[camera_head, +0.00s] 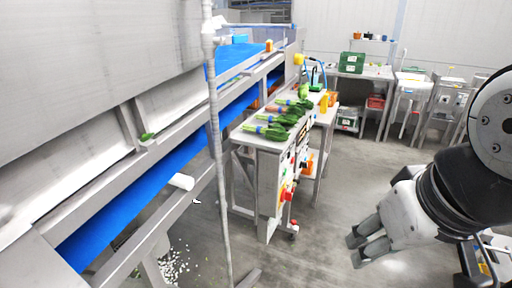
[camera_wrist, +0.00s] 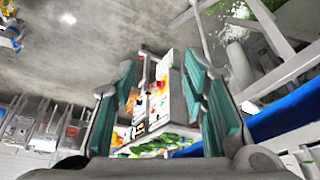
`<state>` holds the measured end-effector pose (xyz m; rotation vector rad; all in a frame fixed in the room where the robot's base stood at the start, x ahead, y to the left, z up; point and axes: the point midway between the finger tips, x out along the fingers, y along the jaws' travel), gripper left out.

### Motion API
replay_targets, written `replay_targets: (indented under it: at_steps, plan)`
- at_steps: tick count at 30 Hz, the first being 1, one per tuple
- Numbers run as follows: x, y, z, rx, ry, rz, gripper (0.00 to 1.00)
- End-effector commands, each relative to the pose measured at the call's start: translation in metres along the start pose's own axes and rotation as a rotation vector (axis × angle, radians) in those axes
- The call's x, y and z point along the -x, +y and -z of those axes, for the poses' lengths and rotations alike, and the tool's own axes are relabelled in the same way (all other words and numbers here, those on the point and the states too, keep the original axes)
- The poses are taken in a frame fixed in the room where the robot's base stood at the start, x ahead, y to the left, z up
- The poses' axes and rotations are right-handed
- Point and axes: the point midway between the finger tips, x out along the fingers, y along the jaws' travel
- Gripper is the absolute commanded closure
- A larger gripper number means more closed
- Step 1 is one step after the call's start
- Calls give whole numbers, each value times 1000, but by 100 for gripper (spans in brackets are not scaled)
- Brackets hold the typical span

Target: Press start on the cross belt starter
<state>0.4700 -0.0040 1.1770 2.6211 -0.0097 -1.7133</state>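The end panel of a steel table (camera_head: 254,139) carries several small controls, with a red and yellow one (camera_head: 287,193) low on its right-hand face. These could belong to the cross belt starter, but labels are too small to read. In the wrist view, a pale panel with orange, red and black marks (camera_wrist: 160,92) shows between the fingers, some way off. My gripper (camera_head: 357,248) is at the lower right, apart from the table and over the floor. In the wrist view its green-padded fingers (camera_wrist: 163,92) stand apart with nothing between them.
Bunches of greens (camera_head: 272,131) lie on the table top. A conveyor with a blue belt (camera_head: 150,200) runs along the left, and a thin upright pole (camera_head: 216,150) stands before it. Spilled white bits (camera_head: 175,267) lie on the floor. Open floor (camera_head: 335,190) lies between the table and my gripper.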

Motion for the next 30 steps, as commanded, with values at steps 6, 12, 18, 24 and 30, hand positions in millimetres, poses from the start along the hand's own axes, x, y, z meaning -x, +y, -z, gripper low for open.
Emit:
replay_targets:
  at_steps: [6,12,18,24,30]
  plan:
    - [0,0,0,0,0,0,71]
    - [0,0,0,0,0,0,100]
    - [0,0,0,0,0,0,100]
    - [0,0,0,0,0,0,100]
    - [0,0,0,0,0,0,100]
